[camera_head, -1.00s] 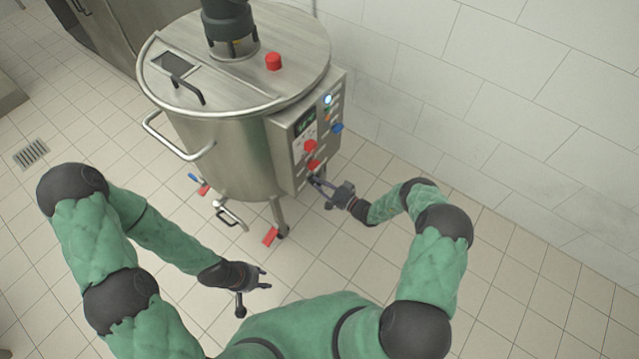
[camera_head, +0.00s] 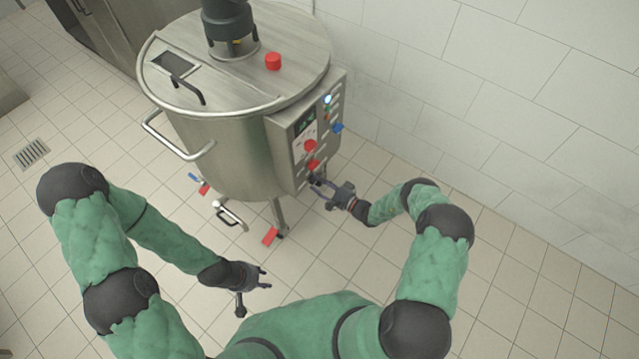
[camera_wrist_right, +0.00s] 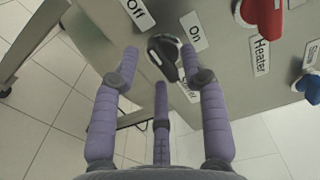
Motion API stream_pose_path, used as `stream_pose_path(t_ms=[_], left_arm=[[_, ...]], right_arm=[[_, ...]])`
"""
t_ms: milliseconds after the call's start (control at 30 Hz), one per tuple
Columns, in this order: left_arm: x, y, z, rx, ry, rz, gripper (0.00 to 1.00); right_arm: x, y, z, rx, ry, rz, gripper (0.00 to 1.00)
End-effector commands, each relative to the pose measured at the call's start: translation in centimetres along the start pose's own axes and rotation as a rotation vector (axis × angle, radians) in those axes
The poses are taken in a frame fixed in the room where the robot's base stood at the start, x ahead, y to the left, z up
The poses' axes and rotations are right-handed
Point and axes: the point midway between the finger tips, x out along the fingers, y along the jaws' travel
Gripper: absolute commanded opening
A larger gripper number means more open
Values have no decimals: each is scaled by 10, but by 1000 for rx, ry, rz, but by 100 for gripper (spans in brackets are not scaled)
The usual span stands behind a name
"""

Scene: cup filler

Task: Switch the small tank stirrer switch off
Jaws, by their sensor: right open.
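The stirrer switch is a black rotary knob (camera_wrist_right: 166,58) low on the tank's control panel. In the right wrist view it sits between an "Off" label (camera_wrist_right: 138,12) and an "On" label (camera_wrist_right: 194,30), with a partly hidden label below it. My right gripper (camera_wrist_right: 165,72) is open, with its fingers spread on either side of the knob; I cannot tell whether they touch it. In the head view my right gripper (camera_head: 322,186) is at the panel's lower edge. My left gripper (camera_head: 264,278) is open and empty over the floor, away from the tank.
The steel tank (camera_head: 225,150) carries the control panel (camera_head: 300,160). A red knob (camera_wrist_right: 262,15) by a "Heater" label and a blue knob (camera_wrist_right: 312,88) are beside the black one. Red-handled and blue-handled valves are low on the tank. A tiled wall (camera_head: 480,90) stands at right.

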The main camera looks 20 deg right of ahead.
Motion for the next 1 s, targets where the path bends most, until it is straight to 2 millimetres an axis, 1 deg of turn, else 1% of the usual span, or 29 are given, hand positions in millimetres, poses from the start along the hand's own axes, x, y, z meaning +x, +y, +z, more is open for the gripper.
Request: stream_pose_path(t_ms=[167,400,600,767,1000], left_arm=[[0,0,0,0,0,0,37],[0,0,0,0,0,0,37],[0,0,0,0,0,0,37],[0,0,0,0,0,0,37],[0,0,0,0,0,0,37]], right_arm=[[-24,0,-2,0,5,1,44],[-72,0,-1,2,4,2,44],[-103,0,-1,0,3,1,44],[-115,1,0,1,1,1,44],[-118,0,1,1,0,1,44]])
